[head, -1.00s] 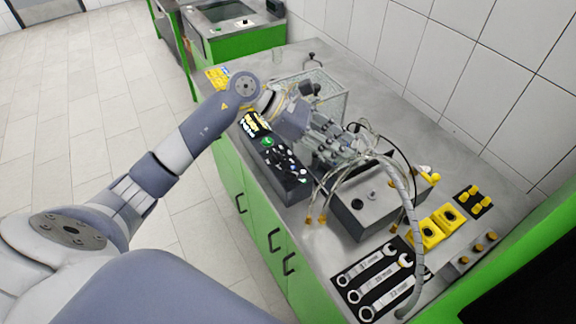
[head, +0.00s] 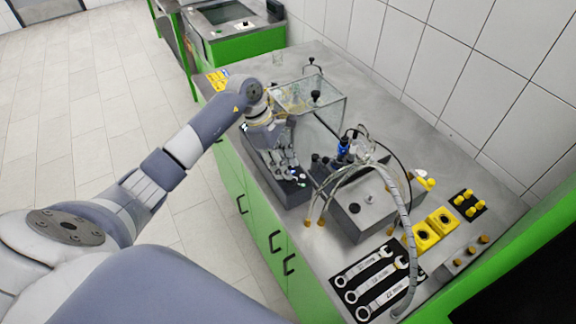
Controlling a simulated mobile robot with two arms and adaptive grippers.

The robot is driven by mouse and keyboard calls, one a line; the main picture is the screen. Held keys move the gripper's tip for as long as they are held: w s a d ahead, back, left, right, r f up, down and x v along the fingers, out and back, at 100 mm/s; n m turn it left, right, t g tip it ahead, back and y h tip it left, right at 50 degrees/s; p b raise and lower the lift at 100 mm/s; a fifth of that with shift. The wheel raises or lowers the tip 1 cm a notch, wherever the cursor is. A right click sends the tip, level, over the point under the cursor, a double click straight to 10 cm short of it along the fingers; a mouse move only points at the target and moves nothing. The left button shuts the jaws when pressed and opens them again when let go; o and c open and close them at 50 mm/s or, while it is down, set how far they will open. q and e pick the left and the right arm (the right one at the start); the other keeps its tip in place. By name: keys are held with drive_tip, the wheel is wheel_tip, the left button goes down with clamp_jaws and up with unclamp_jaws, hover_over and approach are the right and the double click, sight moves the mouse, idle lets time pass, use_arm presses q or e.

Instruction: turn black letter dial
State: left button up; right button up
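The black control panel box (head: 290,196) stands at the front edge of the bench. My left gripper (head: 291,172) points down over this box and covers most of its top face. The fingertips are close to the top near its right end. I cannot tell whether they touch it or how far apart they are. The black letter dial cannot be picked out; the gripper hides most of the controls. My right gripper is not in view.
A clear glass tank (head: 330,107) stands behind the gripper. A grey box (head: 362,210) with hoses (head: 398,185) is to the right. Wrenches (head: 372,280) lie on a black mat, near yellow blocks (head: 427,232). The tiled wall (head: 470,75) bounds the back.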

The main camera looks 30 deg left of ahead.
use_arm(q)
drive_tip(key=shift+p+x, duration=0.35)
drive_tip(key=shift+x, duration=1.2)
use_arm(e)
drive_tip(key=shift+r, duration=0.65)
use_arm(q)
drive_tip(key=shift+c, duration=0.6)
clamp_jaws()
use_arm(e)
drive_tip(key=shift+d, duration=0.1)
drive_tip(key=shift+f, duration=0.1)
